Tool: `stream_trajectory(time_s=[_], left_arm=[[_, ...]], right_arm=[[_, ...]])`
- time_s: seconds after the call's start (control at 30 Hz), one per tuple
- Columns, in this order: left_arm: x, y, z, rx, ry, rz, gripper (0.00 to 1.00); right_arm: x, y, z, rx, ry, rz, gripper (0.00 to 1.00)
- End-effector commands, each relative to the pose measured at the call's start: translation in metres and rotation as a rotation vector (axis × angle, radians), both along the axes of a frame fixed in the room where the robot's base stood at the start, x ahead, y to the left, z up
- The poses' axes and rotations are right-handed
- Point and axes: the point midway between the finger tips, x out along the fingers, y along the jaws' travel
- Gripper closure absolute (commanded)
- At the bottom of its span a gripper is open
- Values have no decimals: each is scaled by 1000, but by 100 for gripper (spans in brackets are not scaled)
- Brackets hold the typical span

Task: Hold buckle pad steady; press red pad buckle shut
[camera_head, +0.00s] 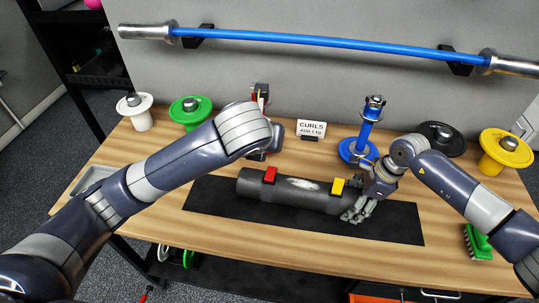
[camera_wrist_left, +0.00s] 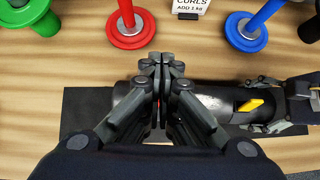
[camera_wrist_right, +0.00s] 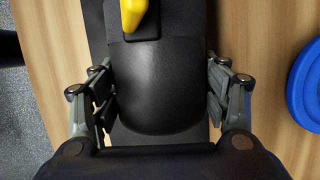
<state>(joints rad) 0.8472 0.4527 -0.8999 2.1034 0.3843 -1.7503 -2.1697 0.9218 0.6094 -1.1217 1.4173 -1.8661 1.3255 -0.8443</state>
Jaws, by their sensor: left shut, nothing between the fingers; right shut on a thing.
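The buckle pad (camera_head: 305,195) is a dark padded cylinder lying on a black mat. Its red buckle (camera_head: 270,175) is near the left end and stands up from the pad. A yellow buckle (camera_head: 338,186) stands near the right end. My right gripper (camera_head: 358,209) is shut around the pad's right end, with fingers on both sides in the right wrist view (camera_wrist_right: 160,95). My left gripper (camera_wrist_left: 162,62) is shut and empty above the pad's left part. In the head view my left forearm and wrist mostly hide it. In the left wrist view its fingers cover most of the red buckle.
Behind the pad stand a red plate on a post (camera_wrist_left: 128,25), a blue one (camera_head: 358,150) and a CURLS sign (camera_head: 311,128). White, green, black and yellow plates line the bench. A green brush (camera_head: 478,243) lies at right. A blue bar (camera_head: 320,40) hangs on the wall.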

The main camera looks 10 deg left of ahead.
Motion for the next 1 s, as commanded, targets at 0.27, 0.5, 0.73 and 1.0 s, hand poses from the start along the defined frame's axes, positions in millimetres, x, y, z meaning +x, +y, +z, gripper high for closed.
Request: stream_trajectory(time_s=[0.27,0.5,0.73,1.0], left_arm=[[1,0,42,-1,-1,2,100],[0,0,48,-1,2,1,100],[0,0,48,-1,1,1,100],[0,0,48,-1,1,1,100]], right_arm=[[0,0,-1,-1,0,1,62],[0,0,-1,-1,0,0,62],[0,0,-1,-1,0,0,62],[0,0,0,0,0,0,8]])
